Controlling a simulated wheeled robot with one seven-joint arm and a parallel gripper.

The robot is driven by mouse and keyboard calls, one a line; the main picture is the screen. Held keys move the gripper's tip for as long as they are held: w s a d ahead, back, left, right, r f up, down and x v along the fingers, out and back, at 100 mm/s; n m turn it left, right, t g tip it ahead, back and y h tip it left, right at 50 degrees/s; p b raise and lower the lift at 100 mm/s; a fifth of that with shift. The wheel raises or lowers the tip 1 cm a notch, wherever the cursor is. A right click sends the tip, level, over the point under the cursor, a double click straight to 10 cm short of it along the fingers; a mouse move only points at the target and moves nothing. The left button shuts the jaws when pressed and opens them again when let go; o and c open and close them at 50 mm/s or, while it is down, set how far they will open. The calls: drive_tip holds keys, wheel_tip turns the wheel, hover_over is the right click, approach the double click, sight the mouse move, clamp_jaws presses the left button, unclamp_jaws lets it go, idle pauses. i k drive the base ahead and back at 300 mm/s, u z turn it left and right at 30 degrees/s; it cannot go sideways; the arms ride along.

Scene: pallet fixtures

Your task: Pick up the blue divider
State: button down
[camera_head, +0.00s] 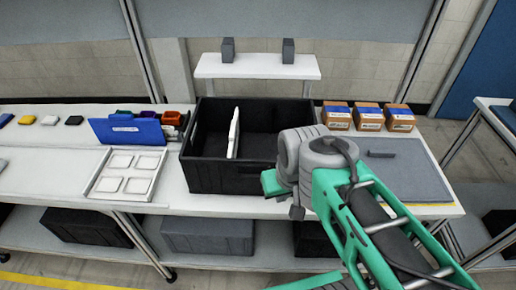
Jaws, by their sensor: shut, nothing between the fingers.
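The blue divider (127,131) is a flat blue panel with a white label. It stands tilted on the white table, left of the black crate (222,180) and behind a white tray (150,188). My gripper (296,211) is at the front right of the crate, well to the right of the divider and apart from it. It is shut and empty. My arm hides the crate's front right corner.
Small coloured bins (171,118) sit behind the divider. Several brown boxes (368,118) and a grey mat (408,175) lie at the right. A raised white shelf (257,67) is behind.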

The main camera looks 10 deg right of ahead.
sight(118, 129)
drive_tip(key=k, duration=0.55)
drive_tip(key=u, duration=0.7)
drive_tip(key=i, duration=0.45)
drive_tip(key=u, duration=1.05)
drive_tip(key=i, duration=1.45)
drive_tip(key=z, duration=0.15)
